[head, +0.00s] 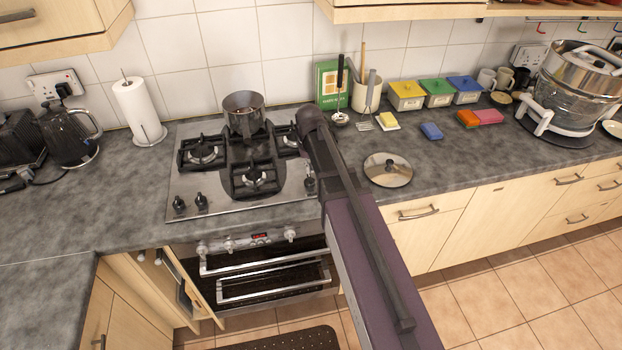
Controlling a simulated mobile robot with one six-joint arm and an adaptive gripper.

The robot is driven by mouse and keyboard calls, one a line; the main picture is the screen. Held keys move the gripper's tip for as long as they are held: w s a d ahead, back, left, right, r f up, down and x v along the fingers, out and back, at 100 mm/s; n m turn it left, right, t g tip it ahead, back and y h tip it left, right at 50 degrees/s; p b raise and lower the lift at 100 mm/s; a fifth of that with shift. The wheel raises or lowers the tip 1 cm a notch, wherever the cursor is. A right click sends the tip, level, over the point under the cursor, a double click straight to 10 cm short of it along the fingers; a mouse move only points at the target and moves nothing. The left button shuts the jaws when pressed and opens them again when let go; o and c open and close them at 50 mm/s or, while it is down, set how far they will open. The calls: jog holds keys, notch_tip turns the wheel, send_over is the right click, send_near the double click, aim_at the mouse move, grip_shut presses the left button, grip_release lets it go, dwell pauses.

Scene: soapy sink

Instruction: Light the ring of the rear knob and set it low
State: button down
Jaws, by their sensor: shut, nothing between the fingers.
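The black and steel gas hob (225,206) is set in the grey worktop. Two dark knobs, one (180,204) and another (201,201), stand at its front left corner. A further dark knob (309,185) shows at the right edge, partly beside my arm. I cannot tell which knob is the rear one. A steel pot (243,112) stands on the back burner. The left burner (203,155) and front burner (255,181) are bare, and I see no flame. My arm crosses the hob's right side, and my gripper does not show; my arm may hide it.
A pan lid (388,169) lies on the worktop right of my arm. A paper towel roll (137,110) and black kettle (72,136) stand left. The oven door (270,290) below the hob looks open, and a cupboard door (185,290) stands open beside it.

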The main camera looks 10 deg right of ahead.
jog(key=shift+f+b, duration=1.5)
dwell(0.8)
jog(key=shift+r, duration=0.1)
dwell(2.3)
jog(key=shift+r+p, duration=3.45)
jog(key=shift+p, duration=0.1)
jog(key=shift+s, duration=0.1)
jog(key=s+f+b, duration=0.1)
jog(key=s, duration=1.5)
jog(key=shift+d, duration=0.15)
jog(key=shift+w, duration=0.1)
